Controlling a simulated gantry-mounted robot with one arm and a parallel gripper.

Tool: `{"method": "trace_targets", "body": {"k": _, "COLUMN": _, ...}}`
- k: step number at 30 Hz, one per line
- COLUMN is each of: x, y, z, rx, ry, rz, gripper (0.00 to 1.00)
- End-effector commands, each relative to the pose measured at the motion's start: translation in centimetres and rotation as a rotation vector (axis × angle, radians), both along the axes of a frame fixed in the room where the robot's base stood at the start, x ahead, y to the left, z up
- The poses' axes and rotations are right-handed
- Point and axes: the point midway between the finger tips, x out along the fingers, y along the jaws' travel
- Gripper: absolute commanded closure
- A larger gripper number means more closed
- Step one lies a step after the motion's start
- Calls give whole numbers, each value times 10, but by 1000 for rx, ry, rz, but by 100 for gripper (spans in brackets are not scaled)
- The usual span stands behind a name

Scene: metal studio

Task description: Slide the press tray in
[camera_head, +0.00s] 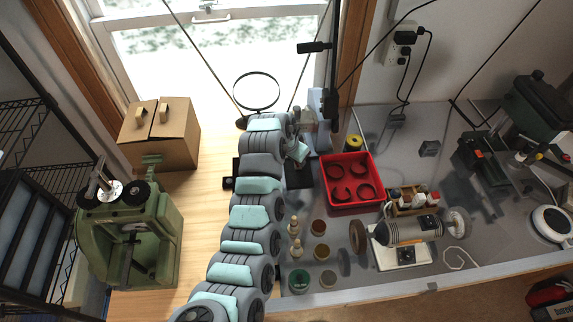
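My arm reaches from the bottom edge up to the back of the bench. My gripper (299,152) is at its far end, small and partly hidden by the arm. Its fingers are too small to read as open or shut. A dark flat plate (299,175) lies just below it on the bench; I cannot tell if this is the press tray or if they touch. A pale upright device (316,104) stands just behind the gripper. I cannot surely tell which is the press.
Small jars (320,252), a wooden bottle rack (411,201) and a motor (412,232) crowd the bench front. Some grey bench top (400,150) is clear behind.

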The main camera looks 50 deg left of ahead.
Motion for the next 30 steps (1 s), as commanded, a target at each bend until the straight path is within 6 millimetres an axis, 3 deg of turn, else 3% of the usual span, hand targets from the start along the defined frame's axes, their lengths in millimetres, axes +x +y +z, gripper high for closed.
{"method": "trace_targets", "body": {"k": 11, "x": 4, "y": 0, "z": -1, "rx": 3, "ry": -1, "rz": -2, "gripper": 100}}
{"method": "trace_targets", "body": {"k": 12, "x": 4, "y": 0, "z": -1, "rx": 3, "ry": -1, "rz": -2, "gripper": 76}}
{"method": "trace_targets", "body": {"k": 18, "x": 4, "y": 0, "z": -1, "rx": 3, "ry": -1, "rz": -2, "gripper": 59}}
{"method": "trace_targets", "body": {"k": 30, "x": 3, "y": 0, "z": 5, "rx": 3, "ry": -2, "rz": -2, "gripper": 58}}
